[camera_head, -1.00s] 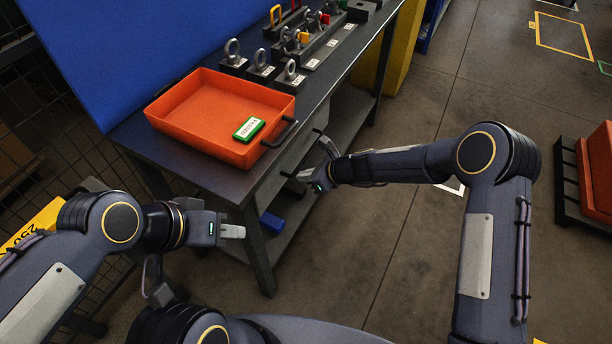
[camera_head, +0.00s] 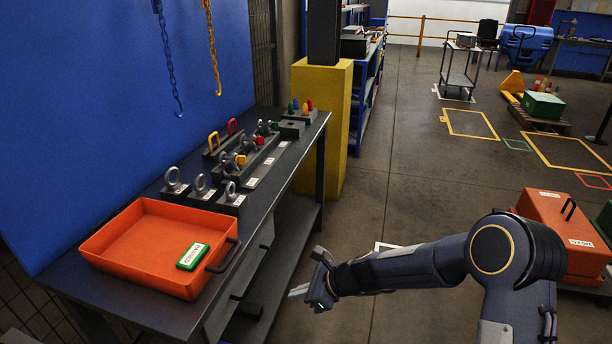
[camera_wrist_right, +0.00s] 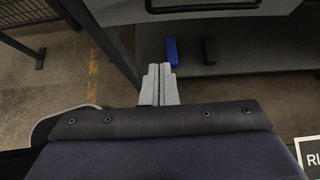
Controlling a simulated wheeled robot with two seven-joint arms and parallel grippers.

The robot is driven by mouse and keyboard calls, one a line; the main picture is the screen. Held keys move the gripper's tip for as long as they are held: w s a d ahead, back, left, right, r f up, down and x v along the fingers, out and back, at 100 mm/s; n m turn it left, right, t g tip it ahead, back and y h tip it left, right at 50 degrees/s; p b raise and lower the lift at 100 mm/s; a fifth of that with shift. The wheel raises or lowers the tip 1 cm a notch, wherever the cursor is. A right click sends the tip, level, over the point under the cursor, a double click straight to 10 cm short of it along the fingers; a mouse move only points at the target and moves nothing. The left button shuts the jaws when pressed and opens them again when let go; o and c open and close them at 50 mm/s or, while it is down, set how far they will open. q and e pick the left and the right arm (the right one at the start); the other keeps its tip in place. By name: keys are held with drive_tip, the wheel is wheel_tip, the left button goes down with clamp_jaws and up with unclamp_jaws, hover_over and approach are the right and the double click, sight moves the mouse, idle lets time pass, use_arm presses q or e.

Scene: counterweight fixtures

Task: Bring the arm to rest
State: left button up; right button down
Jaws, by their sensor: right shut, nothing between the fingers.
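My right arm (camera_head: 415,266) reaches in from the lower right of the head view, beside the front of the dark workbench (camera_head: 262,203). My right gripper (camera_head: 299,291) points left, below the benchtop level and in front of the bench's drawers. In the right wrist view its two fingers (camera_wrist_right: 159,86) lie together with nothing between them. My left arm and gripper are out of the head view.
An orange tray (camera_head: 120,250) holding a green labelled box (camera_head: 193,257) stands on the bench's near end. Ring-topped weights (camera_head: 200,187) and coloured pieces stand behind it. A yellow pillar (camera_head: 322,123) rises beyond.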

drive_tip(key=s+d+r+n+t+h, duration=0.1)
drive_tip(key=s+d+r+n, duration=0.4)
drive_tip(key=d+r, duration=0.25)
drive_tip(key=s+d+r+n+h, duration=0.1)
drive_tip(key=s+d+r+n, duration=0.45)
drive_tip(key=r, duration=0.25)
drive_tip(key=s+d+n+t+h, duration=0.1)
drive_tip(key=s+d+n, duration=0.3)
drive_tip(key=s, duration=0.5)
drive_tip(key=s+d+n+t+h+p, duration=0.1)
drive_tip(key=s+d+n+h, duration=0.2)
drive_tip(key=s+d, duration=0.4)
drive_tip(key=s+n, duration=0.1)
drive_tip(key=s, duration=0.1)
drive_tip(key=shift+s+r+n, duration=0.35)
